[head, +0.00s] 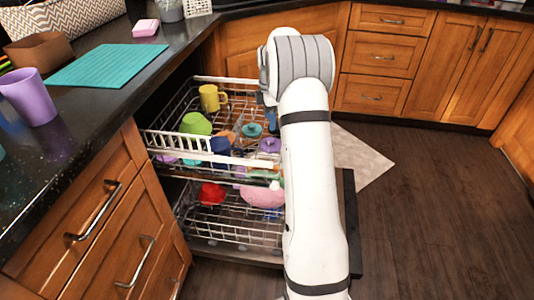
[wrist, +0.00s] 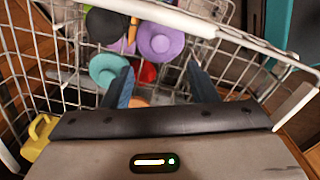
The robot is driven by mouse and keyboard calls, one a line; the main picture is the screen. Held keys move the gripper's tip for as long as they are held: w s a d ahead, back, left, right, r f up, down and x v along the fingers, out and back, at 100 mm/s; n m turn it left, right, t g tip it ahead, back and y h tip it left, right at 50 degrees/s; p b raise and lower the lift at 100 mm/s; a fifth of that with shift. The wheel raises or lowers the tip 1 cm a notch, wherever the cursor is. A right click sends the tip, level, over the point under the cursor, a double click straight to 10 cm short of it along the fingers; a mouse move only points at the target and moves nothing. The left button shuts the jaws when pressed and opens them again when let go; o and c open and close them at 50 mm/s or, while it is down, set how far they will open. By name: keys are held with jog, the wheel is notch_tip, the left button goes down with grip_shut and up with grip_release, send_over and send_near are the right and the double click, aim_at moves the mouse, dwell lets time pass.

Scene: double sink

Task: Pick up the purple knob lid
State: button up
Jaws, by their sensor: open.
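The purple knob lid (wrist: 160,41) is a round purple disc with a raised knob, in the dishwasher's upper rack (head: 163,146). In the head view the purple lid (head: 270,146) lies near the rack's front right. My gripper (wrist: 163,72) is open, with its two blue fingers apart and nothing between them. The lid appears just beyond the fingertips in the wrist view, not touching them as far as I can see. A teal knob lid (wrist: 106,69) is beside the left finger. My arm hides the rack's right side in the head view.
The upper rack also holds a yellow mug (head: 210,98), a green bowl (head: 196,124) and a dark blue cup (head: 220,150). The lower rack has a red item (head: 212,193) and a pink item (head: 262,196). The counter (head: 95,105) edges the left side.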

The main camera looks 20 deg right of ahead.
aim_at(271, 139)
jog(key=f, duration=0.3)
jog(key=shift+w+d+f+b, duration=0.1)
jog(key=shift+w+d+b, duration=0.1)
jog(key=shift+b, duration=0.2)
jog(key=f+b, duration=0.2)
jog(key=f, duration=0.3)
jog(key=shift+s+f+b, duration=0.2)
jog(key=shift+b, duration=0.15)
jog(key=shift+r, duration=0.1)
jog(key=c, duration=1)
